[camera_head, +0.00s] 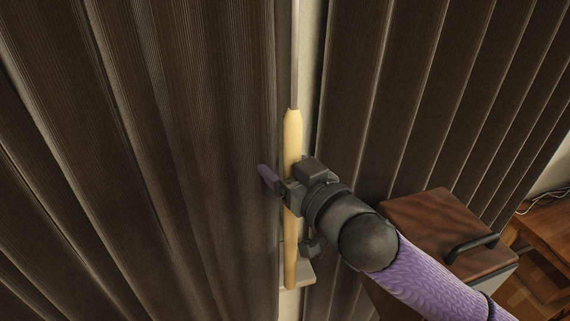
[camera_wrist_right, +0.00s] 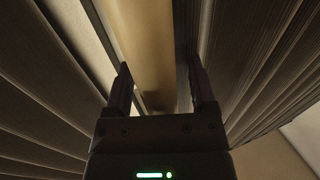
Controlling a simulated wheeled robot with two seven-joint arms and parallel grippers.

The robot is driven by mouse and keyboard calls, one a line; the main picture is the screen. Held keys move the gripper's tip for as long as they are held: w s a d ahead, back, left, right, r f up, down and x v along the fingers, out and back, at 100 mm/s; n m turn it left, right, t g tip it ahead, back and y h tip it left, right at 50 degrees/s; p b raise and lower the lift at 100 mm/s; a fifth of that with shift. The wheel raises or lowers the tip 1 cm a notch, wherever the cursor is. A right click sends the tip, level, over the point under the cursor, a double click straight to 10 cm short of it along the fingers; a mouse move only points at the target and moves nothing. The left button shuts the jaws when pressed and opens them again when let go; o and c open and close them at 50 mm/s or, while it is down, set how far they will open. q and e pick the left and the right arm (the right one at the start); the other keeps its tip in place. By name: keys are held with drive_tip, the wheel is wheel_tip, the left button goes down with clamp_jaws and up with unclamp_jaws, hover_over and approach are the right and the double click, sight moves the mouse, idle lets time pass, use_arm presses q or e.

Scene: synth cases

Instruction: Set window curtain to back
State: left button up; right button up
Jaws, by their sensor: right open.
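The window curtain hangs as two dark pleated panels, a left one (camera_head: 150,120) and a right one (camera_head: 410,90), with a narrow pale gap between them. A pale yellow wooden wand (camera_head: 293,130) hangs upright in the gap from a thin rod (camera_head: 295,50). My right gripper (camera_head: 284,172) is open at the wand's middle, one purple finger on each side of it. In the right wrist view the wand (camera_wrist_right: 146,45) shows between the open fingers (camera_wrist_right: 161,82); contact with them cannot be told. My left gripper is not in view.
A brown wooden cabinet (camera_head: 425,215) with a dark handle (camera_head: 471,246) stands at the lower right, close to my right arm. A wooden desk (camera_head: 552,228) is at the right edge. A pale ledge (camera_head: 303,273) shows behind the wand's lower end.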

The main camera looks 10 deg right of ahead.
clamp_jaws()
idle(1.4)
